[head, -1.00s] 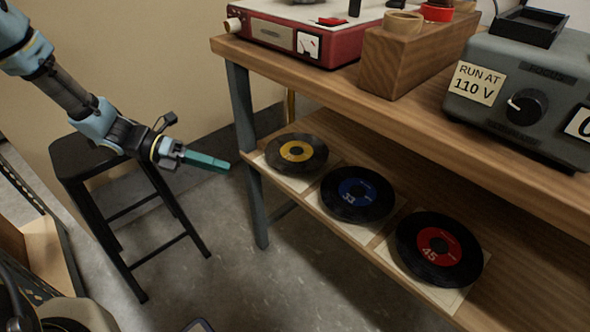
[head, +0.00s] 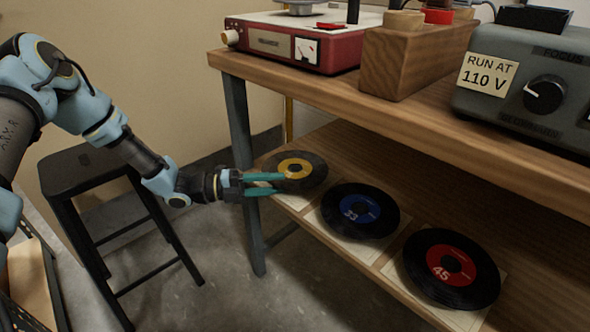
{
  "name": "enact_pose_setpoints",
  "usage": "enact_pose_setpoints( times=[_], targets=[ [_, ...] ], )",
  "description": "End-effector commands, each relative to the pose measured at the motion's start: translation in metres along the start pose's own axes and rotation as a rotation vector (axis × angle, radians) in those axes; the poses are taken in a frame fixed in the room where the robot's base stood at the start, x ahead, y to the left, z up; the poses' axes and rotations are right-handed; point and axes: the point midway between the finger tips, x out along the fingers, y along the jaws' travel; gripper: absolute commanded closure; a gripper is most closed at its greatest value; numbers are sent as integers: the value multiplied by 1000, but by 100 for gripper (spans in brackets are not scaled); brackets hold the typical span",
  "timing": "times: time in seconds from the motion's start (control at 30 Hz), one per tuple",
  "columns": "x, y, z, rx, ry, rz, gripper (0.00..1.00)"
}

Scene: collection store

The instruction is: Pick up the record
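Three black records lie flat on pale square sleeves on the lower shelf. The yellow-label record (head: 316,166) is at the far left end. The blue-label record marked 33 (head: 377,219) is in the middle. The red-label record marked 45 (head: 470,288) is nearest at the right. My gripper (head: 282,184) has two teal fingers held apart. It is at the left edge of the yellow-label record, with one finger overlapping that record in the picture and the other over its sleeve. Nothing shows clamped between the fingers; whether they touch the record I cannot tell.
The wooden upper tabletop (head: 440,128) overhangs the shelf. It carries a red device (head: 290,45), a wooden block (head: 405,65) and a grey box labelled RUN AT 110 V (head: 540,80). A grey table leg (head: 240,150) stands near my gripper. A black stool (head: 85,170) is at the left.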

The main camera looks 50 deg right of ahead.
Motion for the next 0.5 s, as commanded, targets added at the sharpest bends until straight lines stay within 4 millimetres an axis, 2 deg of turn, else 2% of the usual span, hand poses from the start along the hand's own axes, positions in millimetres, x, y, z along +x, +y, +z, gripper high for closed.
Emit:
enact_pose_setpoints(
  times=[0.2, 0.33, 0.5],
  targets=[
    [32, -1, -3, 1, 3, 0, 61],
    [40, -1, -3, 1, 2, 1, 61],
    [40, -1, -2, 1, 1, 1, 61]
  ],
)
